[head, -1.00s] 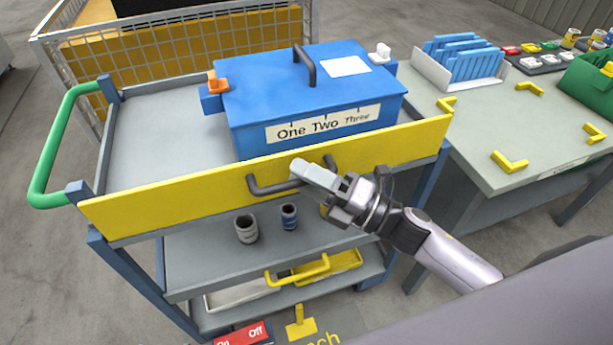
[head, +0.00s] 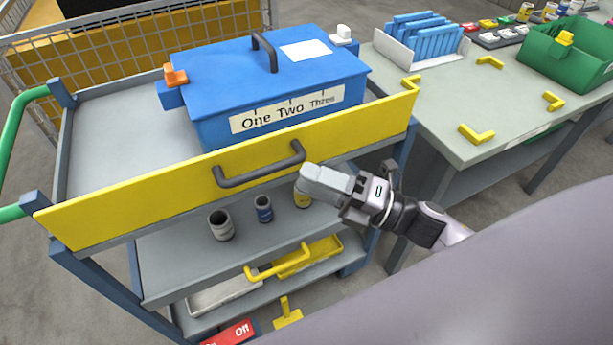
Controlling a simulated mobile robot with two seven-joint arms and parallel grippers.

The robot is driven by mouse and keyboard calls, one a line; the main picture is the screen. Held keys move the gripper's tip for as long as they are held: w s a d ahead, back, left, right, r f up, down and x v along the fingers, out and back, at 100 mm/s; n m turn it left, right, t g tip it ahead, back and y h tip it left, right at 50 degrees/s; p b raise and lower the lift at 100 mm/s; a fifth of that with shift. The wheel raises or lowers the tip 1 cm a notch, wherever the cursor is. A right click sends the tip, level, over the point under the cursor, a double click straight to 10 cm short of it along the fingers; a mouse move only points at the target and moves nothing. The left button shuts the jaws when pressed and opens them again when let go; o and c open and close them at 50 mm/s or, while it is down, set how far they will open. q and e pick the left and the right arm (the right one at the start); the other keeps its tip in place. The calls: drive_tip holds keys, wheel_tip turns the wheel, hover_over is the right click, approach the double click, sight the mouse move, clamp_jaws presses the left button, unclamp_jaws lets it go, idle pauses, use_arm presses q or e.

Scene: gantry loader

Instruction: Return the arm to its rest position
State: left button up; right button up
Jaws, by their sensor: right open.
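My right gripper (head: 318,183) is open and empty, in front of the cart's yellow front panel (head: 130,193). Its fingers point left and appear just right of and below the dark handle (head: 258,174) on the panel, apart from it. The forearm runs down to the right, partly hidden behind a large grey surface at the lower right. The gap between the fingers is hard to see from this angle. My left gripper is not in view.
A blue box (head: 270,85) labelled "One Two Three" sits on the cart's top. A workbench (head: 470,100) with a blue rack (head: 425,38) and green bin (head: 570,58) is at right.

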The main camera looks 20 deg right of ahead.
idle(0.4)
drive_tip(key=s+d+f+m+g+h+p, duration=0.1)
drive_tip(key=s+f+m+h, duration=0.4)
drive_tip(key=f+m, duration=0.5)
drive_tip(key=s+d+f+m+g+h+p, duration=0.1)
drive_tip(key=s+f+m+h, duration=0.4)
drive_tip(key=m, duration=1.3)
wheel_tip(320, 180, down, 6)
drive_tip(key=d+g+h, duration=0.1)
drive_tip(key=h, duration=0.2)
drive_tip(key=shift+s+r, duration=0.2)
drive_tip(key=shift+r, duration=0.05)
